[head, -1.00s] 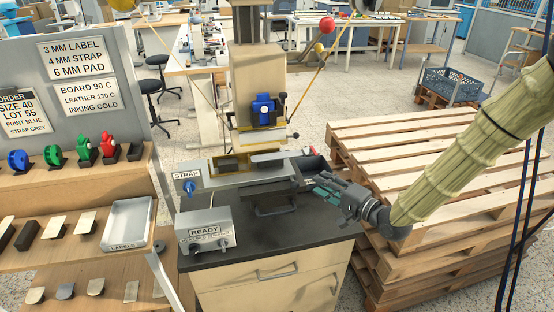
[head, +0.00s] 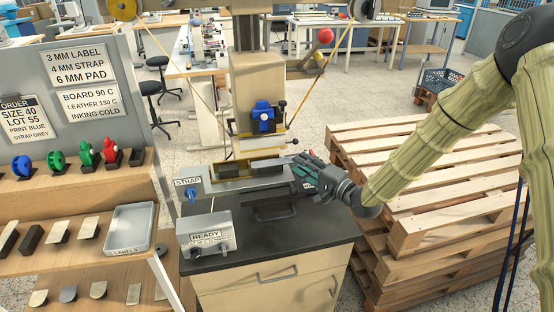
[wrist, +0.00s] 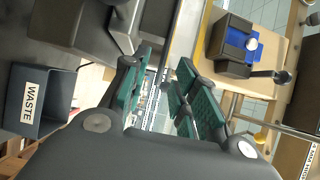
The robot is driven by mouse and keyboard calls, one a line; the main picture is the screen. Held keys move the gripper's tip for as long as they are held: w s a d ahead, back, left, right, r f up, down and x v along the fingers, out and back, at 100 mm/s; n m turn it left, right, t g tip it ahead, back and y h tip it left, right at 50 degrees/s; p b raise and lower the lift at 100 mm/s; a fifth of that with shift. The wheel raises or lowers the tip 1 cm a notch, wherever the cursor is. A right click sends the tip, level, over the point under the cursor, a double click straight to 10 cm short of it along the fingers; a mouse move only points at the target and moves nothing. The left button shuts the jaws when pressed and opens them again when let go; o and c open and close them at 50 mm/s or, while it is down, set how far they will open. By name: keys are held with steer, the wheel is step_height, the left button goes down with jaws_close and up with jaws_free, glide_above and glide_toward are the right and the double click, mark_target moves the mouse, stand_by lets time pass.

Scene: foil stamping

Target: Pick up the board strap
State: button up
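My gripper (head: 302,170) is beside the right side of the press bed, reaching in from the right. In the wrist view its two teal-padded fingers are spread apart, with an open gap between them (wrist: 166,72). The press fixture (head: 232,182) carries a STRAP sign (head: 187,182). A flat grey piece (head: 266,164) shows on the bed under the press head, close to the fingertips. I cannot tell whether it is the board strap or part of the press. No strap shows between the fingers.
The press head with its blue unit (head: 264,118) stands over the bed. A dark WASTE bin (wrist: 38,100) is left in the wrist view. A READY box (head: 206,236) sits on the cabinet. Shelves with sample pieces (head: 60,231) stand left, pallets (head: 430,180) right.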

steer(key=shift+p+x, duration=0.4)
steer(key=shift+x, duration=1.1)
steer(key=shift+a, duration=0.1)
steer(key=shift+c, duration=0.4)
jaws_close()
steer(key=shift+r, duration=0.1)
steer(key=shift+r+b, duration=0.5)
steer(key=shift+r, duration=0.25)
steer(key=shift+r+b, duration=0.5)
steer(key=shift+r, duration=0.4)
steer(key=s+r+b, duration=0.1)
steer(key=s+b, duration=0.3)
steer(key=s, duration=1.1)
steer(key=shift+s+r, duration=0.25)
steer(key=shift+s, duration=0.1)
